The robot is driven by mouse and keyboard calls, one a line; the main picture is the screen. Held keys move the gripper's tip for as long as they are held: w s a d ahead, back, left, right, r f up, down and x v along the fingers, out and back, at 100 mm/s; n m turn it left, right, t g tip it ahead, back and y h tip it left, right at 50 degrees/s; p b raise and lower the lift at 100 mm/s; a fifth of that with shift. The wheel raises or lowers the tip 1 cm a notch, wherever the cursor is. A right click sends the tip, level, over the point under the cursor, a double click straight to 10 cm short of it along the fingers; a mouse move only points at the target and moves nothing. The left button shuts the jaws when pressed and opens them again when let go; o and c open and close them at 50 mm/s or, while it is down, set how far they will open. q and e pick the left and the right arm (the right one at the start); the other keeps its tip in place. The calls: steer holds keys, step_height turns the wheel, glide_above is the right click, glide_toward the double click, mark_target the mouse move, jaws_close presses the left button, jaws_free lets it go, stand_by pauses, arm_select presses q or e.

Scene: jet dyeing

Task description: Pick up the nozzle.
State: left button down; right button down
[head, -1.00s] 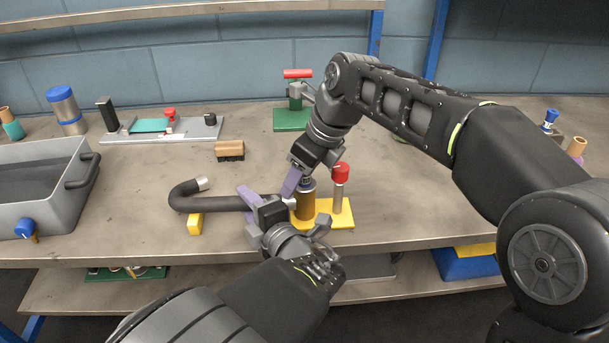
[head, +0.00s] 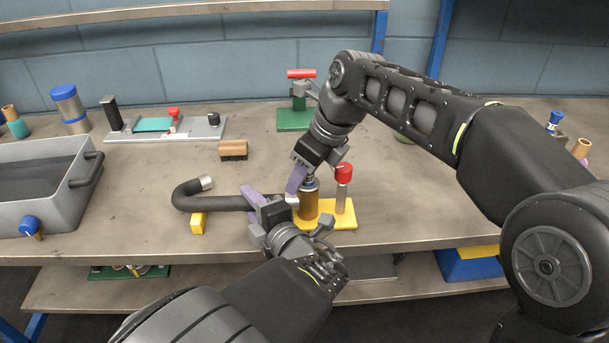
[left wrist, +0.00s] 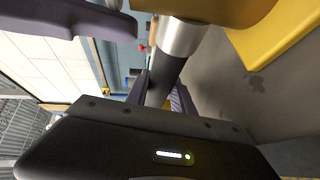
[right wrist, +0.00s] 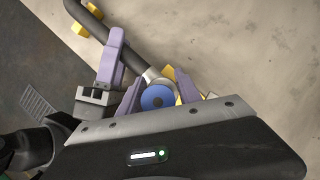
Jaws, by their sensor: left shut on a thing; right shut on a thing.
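A dark hooked hose (head: 225,203) with silver ends lies across the table. My left gripper (head: 258,203) is shut on it near its right end. In the left wrist view the hose (left wrist: 165,82) runs to a silver collar (left wrist: 180,38). A brown cylinder (head: 308,206) stands upright on a yellow base (head: 340,221), beside that end. My right gripper (head: 297,180) is at its top. In the right wrist view it is shut on a round blue-topped piece (right wrist: 157,97), possibly the nozzle. Whether this piece is apart from the cylinder is hidden.
A red-topped post (head: 343,175) rises from the yellow base right of the cylinder. A yellow block (head: 198,223) supports the hose. A grey basin (head: 82,215) stands left, a brush (head: 233,150) behind. The table's front right is clear.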

arm_select(q)
steer(key=shift+f, duration=0.1)
arm_select(e)
step_height(320, 180, up, 10)
steer(key=shift+f, duration=0.15)
stand_by(0.5)
arm_select(q)
steer(key=c, duration=1)
jaws_free()
steer(key=v, duration=1.2)
